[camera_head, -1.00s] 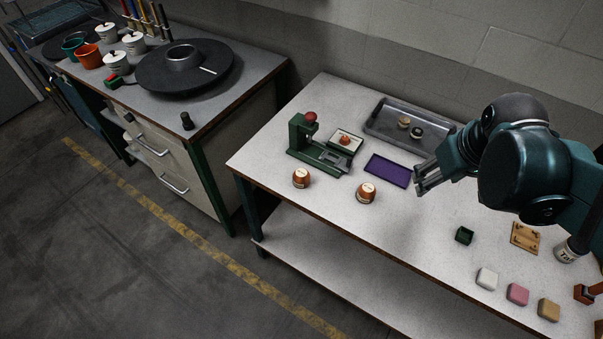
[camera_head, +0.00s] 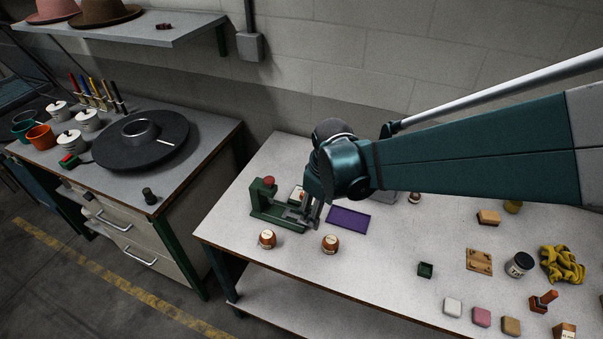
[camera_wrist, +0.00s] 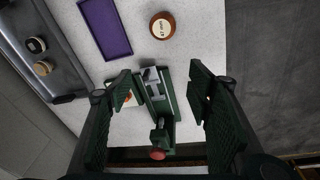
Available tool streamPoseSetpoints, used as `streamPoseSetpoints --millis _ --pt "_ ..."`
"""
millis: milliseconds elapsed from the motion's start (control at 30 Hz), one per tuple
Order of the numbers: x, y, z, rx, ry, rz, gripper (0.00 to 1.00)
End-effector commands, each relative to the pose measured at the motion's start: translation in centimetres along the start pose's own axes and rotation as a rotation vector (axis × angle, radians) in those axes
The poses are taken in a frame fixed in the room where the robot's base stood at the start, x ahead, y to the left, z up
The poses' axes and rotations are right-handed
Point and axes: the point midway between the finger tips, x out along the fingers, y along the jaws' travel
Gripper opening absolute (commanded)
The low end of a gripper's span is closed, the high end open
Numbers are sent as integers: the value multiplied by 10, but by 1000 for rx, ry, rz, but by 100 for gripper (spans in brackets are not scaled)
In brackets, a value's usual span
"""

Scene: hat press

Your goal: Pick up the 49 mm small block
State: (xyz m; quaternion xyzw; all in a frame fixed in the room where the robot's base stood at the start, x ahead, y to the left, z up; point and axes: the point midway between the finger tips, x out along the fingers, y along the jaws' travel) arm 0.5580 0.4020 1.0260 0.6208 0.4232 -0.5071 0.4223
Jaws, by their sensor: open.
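Two round copper-brown blocks with pale label tops stand on the table in the head view: a left one (camera_head: 268,239) and a right one (camera_head: 330,243). I cannot read which is the 49 mm block. The right one also shows at the top of the wrist view (camera_wrist: 162,25), its marking too small to read surely. My gripper (camera_head: 309,219) is open and empty, pointing down between and behind the blocks, close to the green press (camera_head: 270,204). In the wrist view, the press (camera_wrist: 155,100) lies between the fingers; the left block seems mostly hidden behind the right finger.
A purple tray (camera_head: 348,219) lies right of my gripper. A grey tray (camera_wrist: 60,40) with two small round pieces is behind. The table's front edge is near the blocks.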

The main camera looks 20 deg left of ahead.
Motion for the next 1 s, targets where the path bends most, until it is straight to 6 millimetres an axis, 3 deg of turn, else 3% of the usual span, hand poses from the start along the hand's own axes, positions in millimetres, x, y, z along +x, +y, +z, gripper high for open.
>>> streamPoseSetpoints --millis 200,600,800,1000 --pt "17 -26 -40 -124 -29 -35 51" --pt "58 -83 -99 -346 -81 -95 51" --pt "74 -106 -115 -421 -99 -115 51" --pt "80 -113 -120 -448 -106 -123 51"
